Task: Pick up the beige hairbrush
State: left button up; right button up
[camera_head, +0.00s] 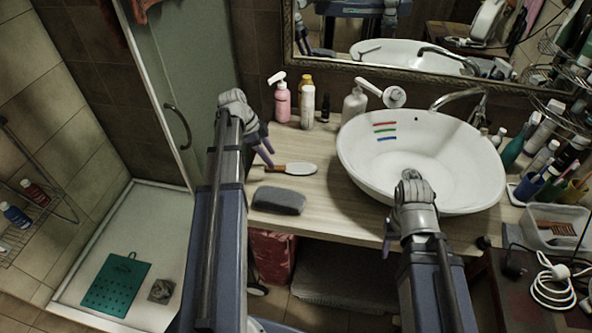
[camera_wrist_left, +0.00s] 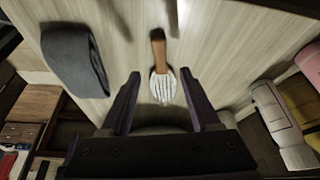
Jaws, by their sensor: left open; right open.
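The hairbrush (camera_head: 300,168) lies on the wooden counter, its pale head to the right and its brown handle to the left. In the left wrist view its white bristled head (camera_wrist_left: 162,88) faces up and the brown handle points up the picture. My left gripper (camera_head: 266,148) is open and empty above the handle side. In the wrist view its fingers stand to either side of the brush, apart from it. My right gripper (camera_head: 387,241) is open by the counter's front edge below the basin, mostly hidden behind its own wrist.
A dark grey cloth-like block (camera_head: 279,201) lies in front of the brush. A pink pump bottle (camera_head: 282,103), a yellow bottle (camera_head: 305,85) and a white bottle (camera_head: 308,107) stand behind it. The white basin (camera_head: 470,165) is to the right. Bare counter surrounds the brush.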

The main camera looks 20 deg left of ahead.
aim_at(280, 167)
pick_arm(q)
jog(key=shift+b+x, duration=2.35)
jog(key=shift+x, duration=0.25)
jog(key=shift+w+d+r, duration=0.15)
grip_shut()
